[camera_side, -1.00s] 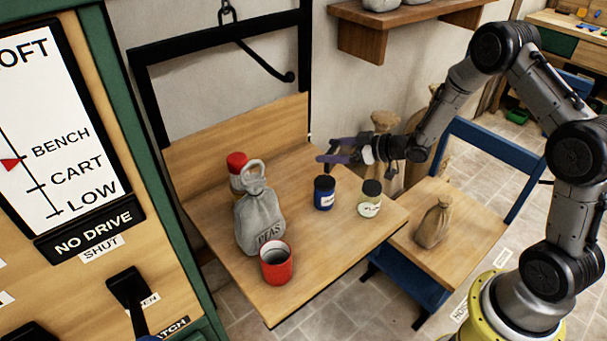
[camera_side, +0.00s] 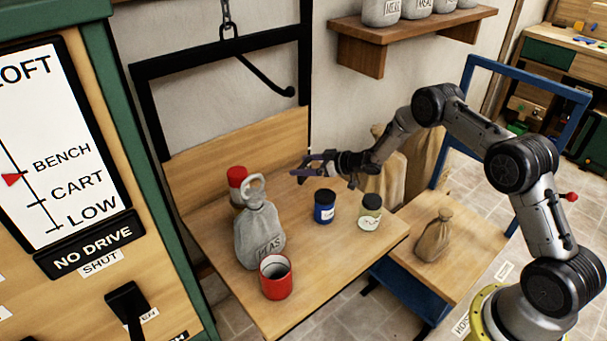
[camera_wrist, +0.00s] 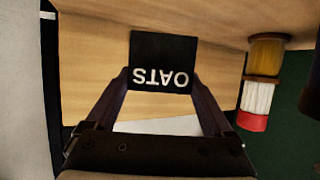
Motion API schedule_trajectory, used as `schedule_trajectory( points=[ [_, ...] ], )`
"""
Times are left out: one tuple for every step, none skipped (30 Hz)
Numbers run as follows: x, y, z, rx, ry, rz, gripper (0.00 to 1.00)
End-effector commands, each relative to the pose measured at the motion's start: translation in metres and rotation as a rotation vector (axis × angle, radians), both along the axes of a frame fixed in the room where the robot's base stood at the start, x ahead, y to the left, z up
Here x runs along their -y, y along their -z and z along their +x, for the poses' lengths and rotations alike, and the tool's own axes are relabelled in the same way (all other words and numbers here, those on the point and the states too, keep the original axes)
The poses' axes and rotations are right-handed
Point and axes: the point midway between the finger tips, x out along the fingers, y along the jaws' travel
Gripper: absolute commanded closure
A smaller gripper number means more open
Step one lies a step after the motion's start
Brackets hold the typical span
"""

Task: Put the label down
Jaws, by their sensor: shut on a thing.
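The label is a black square card (camera_wrist: 160,50) with white letters reading OATS, upside down in the wrist view. My gripper (camera_wrist: 160,78) is shut on it, one finger at each side edge. In the side view my gripper (camera_side: 300,172) is above the back part of the wooden bench (camera_side: 330,257), right of the red-capped jar. The label is hard to make out there. Pale wood lies behind the label in the wrist view. I cannot tell whether the label touches it.
A red-capped jar (camera_side: 237,180), grey sack (camera_side: 258,235), red mug (camera_side: 276,280), blue jar (camera_side: 324,208) and dark-lidded jar (camera_side: 370,213) stand on the bench. The red-capped jar also shows in the wrist view (camera_wrist: 262,90). A brown sack (camera_side: 435,238) sits on the cart.

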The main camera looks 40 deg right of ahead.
Motion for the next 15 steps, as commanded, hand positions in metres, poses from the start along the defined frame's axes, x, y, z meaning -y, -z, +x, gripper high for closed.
schedule_trajectory(
  points=[
    [0.0, 0.001, 0.002, 0.001, 0.0, 0.0, 0.78],
    [0.0, 0.003, 0.003, 0.001, 0.0, 0.0, 0.78],
    [0.0, 0.005, 0.005, 0.001, 0.0, 0.0, 0.78],
    [0.0, 0.008, 0.007, 0.001, 0.0, 0.0, 0.78],
    [0.0, 0.012, 0.008, 0.0, -0.001, 0.0, 0.78],
    [0.0, 0.019, 0.007, -0.003, 0.0, 0.001, 0.78],
    [0.0, 0.023, 0.007, -0.003, 0.001, 0.001, 0.78],
    [0.0, 0.028, 0.006, -0.003, 0.001, 0.002, 0.78],
    [0.0, 0.032, 0.007, -0.002, 0.001, 0.001, 0.78],
    [0.001, 0.034, 0.007, -0.001, 0.0, 0.0, 0.78],
    [0.0, 0.036, 0.007, 0.0, 0.0, 0.0, 0.78],
    [0.001, 0.038, 0.007, 0.001, 0.0, 0.0, 0.78],
    [0.001, 0.038, 0.007, 0.001, 0.0, 0.0, 0.78],
    [0.001, 0.038, 0.007, 0.002, 0.001, 0.0, 0.78],
    [0.001, 0.038, 0.007, 0.002, 0.001, 0.0, 0.78]
  ],
)
